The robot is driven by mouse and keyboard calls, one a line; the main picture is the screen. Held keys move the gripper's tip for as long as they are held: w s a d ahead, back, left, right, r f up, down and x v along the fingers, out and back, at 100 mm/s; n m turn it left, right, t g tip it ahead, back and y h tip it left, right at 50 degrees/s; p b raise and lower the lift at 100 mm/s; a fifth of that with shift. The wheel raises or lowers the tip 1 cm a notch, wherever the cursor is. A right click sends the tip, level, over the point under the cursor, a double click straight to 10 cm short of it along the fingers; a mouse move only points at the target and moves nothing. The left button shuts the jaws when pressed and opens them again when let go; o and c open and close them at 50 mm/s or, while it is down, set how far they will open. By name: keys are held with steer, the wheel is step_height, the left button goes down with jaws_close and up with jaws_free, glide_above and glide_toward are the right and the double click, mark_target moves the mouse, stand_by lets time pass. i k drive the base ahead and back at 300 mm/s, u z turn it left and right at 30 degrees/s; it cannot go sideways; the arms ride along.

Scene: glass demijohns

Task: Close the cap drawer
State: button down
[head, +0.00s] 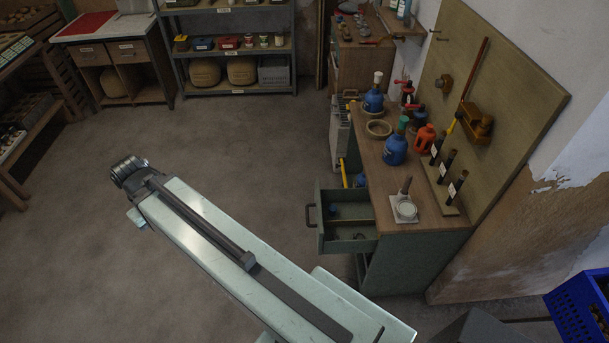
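The open drawer (319,232) sticks out to the left from the top of a green cabinet (415,262) with a wooden top. Its dark handle (310,215) is on its left-facing front. The drawer has a divider, and a few small dark items lie inside, too small to tell. My arm reaches from the bottom of the head view up to the left. Its far end is over open floor, left of the drawer and apart from it. My gripper's fingers do not show.
A blue crate (578,318) is at the lower right. Floor (240,150) left of the drawer is clear.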

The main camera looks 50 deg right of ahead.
mark_target(355, 213)
steer(key=i, duration=0.9)
